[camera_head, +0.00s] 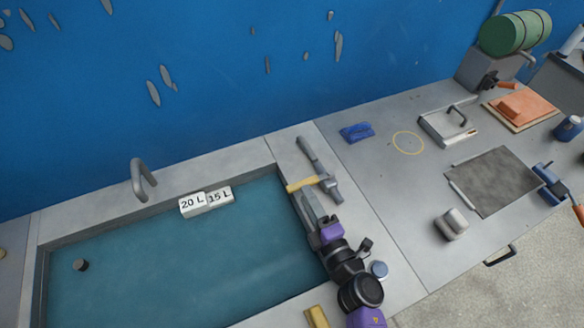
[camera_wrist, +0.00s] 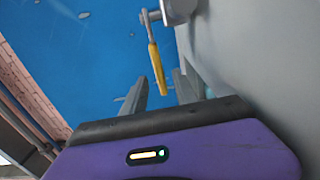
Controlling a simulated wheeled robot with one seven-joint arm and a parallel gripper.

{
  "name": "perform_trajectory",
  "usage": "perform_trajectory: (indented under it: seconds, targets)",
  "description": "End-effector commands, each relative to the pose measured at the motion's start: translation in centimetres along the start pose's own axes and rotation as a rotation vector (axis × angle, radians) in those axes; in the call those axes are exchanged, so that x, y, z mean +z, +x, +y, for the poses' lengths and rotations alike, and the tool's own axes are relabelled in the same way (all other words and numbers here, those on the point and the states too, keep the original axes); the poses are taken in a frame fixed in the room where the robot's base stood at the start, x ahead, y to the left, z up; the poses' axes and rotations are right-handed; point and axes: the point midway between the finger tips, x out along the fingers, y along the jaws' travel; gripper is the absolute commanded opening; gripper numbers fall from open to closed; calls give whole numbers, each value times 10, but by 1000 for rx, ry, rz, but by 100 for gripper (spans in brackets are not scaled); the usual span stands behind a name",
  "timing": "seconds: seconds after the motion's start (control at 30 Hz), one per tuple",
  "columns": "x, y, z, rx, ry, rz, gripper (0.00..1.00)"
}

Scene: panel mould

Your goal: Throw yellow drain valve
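My gripper (camera_head: 310,200) is just below the lever in the head view. In the wrist view my gripper (camera_wrist: 160,92) has its fingers apart, with blue showing between them. I cannot tell whether either finger touches the lever.
On the right bench are a blue object (camera_head: 357,132), a grey slab (camera_head: 498,181) and a metal block (camera_head: 451,224).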

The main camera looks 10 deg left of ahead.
Motion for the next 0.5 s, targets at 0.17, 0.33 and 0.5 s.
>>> perform_trajectory:
  seconds: [0.17, 0.33, 0.5]
  targets:
    - [0, 14, 0, 3, -3, 2, 35]
    - [0, 40, -2, 3, -3, 3, 35]
    - [0, 62, -2, 2, -2, 2, 35]
